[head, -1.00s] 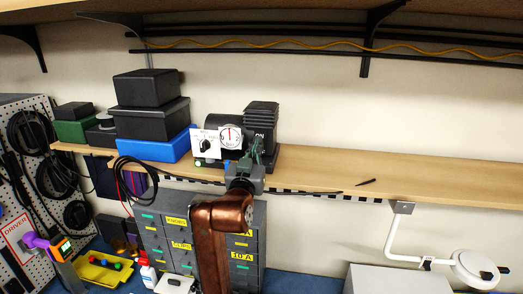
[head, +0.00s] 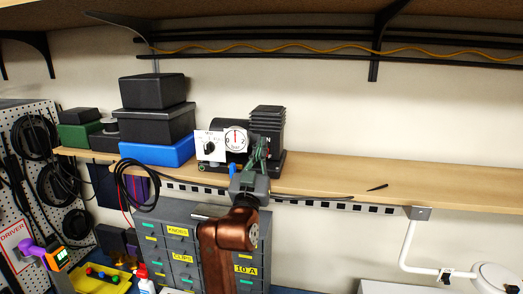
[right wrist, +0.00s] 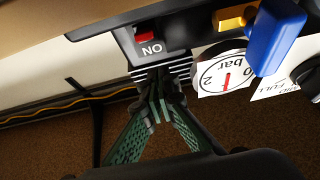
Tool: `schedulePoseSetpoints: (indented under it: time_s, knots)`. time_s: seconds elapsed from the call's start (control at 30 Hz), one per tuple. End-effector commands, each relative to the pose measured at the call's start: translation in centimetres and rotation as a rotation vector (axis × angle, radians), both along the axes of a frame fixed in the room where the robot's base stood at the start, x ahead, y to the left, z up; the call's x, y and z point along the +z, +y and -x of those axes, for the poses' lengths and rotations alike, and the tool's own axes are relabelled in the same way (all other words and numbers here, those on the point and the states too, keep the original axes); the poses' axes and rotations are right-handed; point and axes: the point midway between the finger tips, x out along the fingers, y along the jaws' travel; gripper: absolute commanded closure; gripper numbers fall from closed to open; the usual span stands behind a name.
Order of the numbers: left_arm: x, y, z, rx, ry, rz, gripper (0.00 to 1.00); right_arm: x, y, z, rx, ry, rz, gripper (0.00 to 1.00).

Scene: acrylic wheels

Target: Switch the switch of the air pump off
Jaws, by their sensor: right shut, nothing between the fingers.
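The air pump (head: 267,128) is a black ribbed unit with a round white gauge (head: 235,139) and a white dial plate (head: 209,146); it stands on the wooden shelf. Its red switch (right wrist: 147,37) shows in the right wrist view, set in the dark base beside upside-down "ON" lettering. The gauge (right wrist: 227,80) also shows there, its needle red. My right gripper (head: 259,150) is in front of the pump in the head view. Its green fingers (right wrist: 160,100) are shut and empty, apart from the switch in the wrist picture. My left gripper is not in view.
A blue valve handle (right wrist: 278,35) is close to the gauge. Black boxes (head: 155,125) on a blue box (head: 158,153) stand left of the pump. A dark pen-like item (head: 377,188) lies on the otherwise clear right shelf (head: 430,185). Drawers (head: 180,250) are below.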

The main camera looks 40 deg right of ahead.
Motion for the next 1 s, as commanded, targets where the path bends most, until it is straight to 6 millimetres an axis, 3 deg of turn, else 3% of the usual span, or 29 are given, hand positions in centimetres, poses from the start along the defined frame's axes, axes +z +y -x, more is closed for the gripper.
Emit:
schedulePoseSetpoints:
  time_s: [0.03,0.2,0.5,1.0]
  knots:
    - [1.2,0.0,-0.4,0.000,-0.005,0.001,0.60,1.6,0.4,0.2,0.003,-0.004,0.000,1.00]
    - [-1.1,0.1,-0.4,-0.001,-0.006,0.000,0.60,-1.9,2.3,1.8,0.004,0.000,-0.002,1.00]
    - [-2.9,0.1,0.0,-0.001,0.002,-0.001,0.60,-5.2,5.1,4.5,0.004,0.000,-0.001,1.00]
    - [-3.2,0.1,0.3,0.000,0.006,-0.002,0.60,-5.7,5.9,5.3,0.003,-0.001,0.000,1.00]
